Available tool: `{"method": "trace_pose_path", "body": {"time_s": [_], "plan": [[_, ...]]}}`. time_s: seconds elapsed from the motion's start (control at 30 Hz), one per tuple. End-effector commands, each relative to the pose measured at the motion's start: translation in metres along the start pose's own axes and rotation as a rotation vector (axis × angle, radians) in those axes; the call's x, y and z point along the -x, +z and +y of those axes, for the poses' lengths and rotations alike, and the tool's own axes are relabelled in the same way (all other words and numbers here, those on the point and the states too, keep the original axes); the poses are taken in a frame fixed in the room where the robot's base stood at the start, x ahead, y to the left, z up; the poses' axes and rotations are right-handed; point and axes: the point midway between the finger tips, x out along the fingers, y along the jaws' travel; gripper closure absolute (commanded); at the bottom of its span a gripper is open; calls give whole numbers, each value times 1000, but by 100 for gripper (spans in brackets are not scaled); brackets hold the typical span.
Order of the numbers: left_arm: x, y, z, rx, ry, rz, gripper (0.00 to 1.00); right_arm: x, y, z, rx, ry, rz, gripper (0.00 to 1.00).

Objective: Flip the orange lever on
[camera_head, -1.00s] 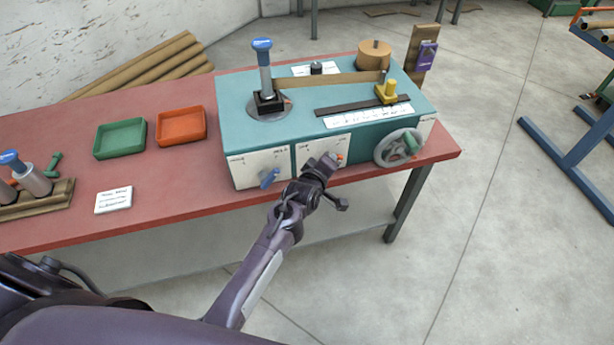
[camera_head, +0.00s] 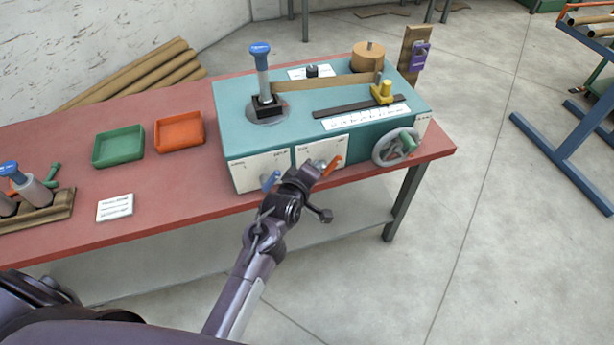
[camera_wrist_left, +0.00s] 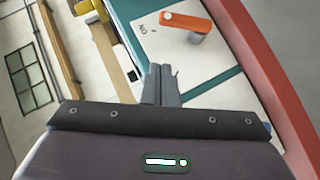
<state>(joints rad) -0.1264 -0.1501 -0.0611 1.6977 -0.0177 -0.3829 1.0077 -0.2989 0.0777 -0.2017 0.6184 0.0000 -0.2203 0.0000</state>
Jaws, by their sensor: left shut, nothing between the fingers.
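The orange lever (camera_head: 333,165) sits on the white front panel of the teal winder (camera_head: 235,105). In the head view it slants up to the right. In the wrist view the orange lever (camera_wrist_left: 188,22) stands out from a white plate with small marks beside it. My left gripper (camera_head: 314,169) is just left of the lever in the head view and hides part of the panel. In the wrist view the fingers (camera_wrist_left: 161,72) are together, empty and apart from the lever in the picture. My right gripper is not in view.
A grey handwheel (camera_head: 383,158) is to the right. The red table (camera_head: 160,205) bears a green tray (camera_head: 118,162) and an orange tray (camera_head: 158,146). The floor in front is clear.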

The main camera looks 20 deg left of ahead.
Motion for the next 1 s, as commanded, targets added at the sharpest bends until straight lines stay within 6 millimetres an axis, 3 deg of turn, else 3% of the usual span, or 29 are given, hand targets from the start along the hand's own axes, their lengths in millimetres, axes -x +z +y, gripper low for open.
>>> {"method": "trace_pose_path", "body": {"time_s": [0.13,0.3,0.9,1.0], "plan": [[22,1,-1,0,-1,1,100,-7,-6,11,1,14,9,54],[35,0,1,0,-1,0,100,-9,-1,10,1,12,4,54],[38,0,2,-1,-1,0,100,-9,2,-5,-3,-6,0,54],[35,7,-10,-19,-17,-12,100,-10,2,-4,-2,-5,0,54]]}}
